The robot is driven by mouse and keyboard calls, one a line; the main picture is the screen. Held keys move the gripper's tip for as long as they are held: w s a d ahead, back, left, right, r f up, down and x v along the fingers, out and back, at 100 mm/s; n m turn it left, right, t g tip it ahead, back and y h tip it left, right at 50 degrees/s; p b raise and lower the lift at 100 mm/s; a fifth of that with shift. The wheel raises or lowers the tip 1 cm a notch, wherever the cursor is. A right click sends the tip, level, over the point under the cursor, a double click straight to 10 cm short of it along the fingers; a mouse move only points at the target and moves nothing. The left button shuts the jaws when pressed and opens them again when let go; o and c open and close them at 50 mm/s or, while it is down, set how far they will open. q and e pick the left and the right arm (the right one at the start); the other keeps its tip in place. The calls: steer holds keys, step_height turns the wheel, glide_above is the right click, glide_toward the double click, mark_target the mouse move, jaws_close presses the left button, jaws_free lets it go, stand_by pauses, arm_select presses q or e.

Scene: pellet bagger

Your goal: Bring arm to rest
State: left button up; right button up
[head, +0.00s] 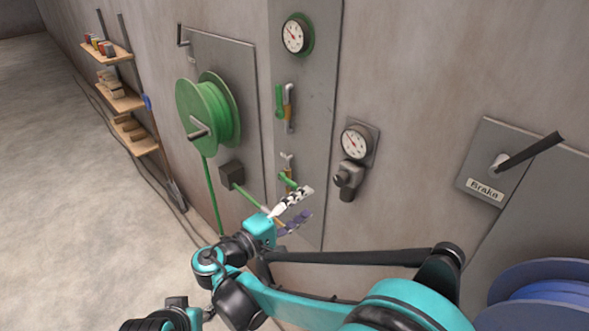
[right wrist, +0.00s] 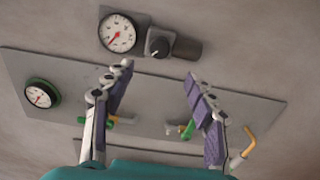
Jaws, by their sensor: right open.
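My right arm reaches in from the bottom of the head view. Its teal gripper (head: 307,203) is open in front of the lower part of the grey valve panel (head: 303,70). In the right wrist view the two fingers of the right gripper (right wrist: 160,73) stand wide apart with nothing between them. I cannot tell whether a finger touches the panel or a valve. My left gripper is not in view.
A green hose reel (head: 208,112) hangs left of the panel. A gauge with a dark knob (head: 350,178) is on the wall to the right. A brake lever (head: 530,151) and a blue reel (head: 545,290) are farther right. Shelves (head: 120,98) stand at left; the floor (head: 60,200) is clear.

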steer(key=s+d+f+m+g+y+b, duration=0.2)
steer(key=s+d+f+g+y+b, duration=0.3)
steer(key=d+f, duration=0.85)
steer(key=s+a+f+m+t+y+b, duration=0.1)
steer(key=s+f+m+y+b, duration=0.4)
steer(key=s+f, duration=0.7)
steer(key=a+y+b, duration=0.1)
steer(key=y+b, duration=0.1)
steer(key=y, duration=0.2)
steer(key=shift+s+a+m+b, duration=0.25)
steer(key=shift+a+m+b, duration=0.05)
steer(key=shift+a+b, duration=0.05)
stand_by(1.1)
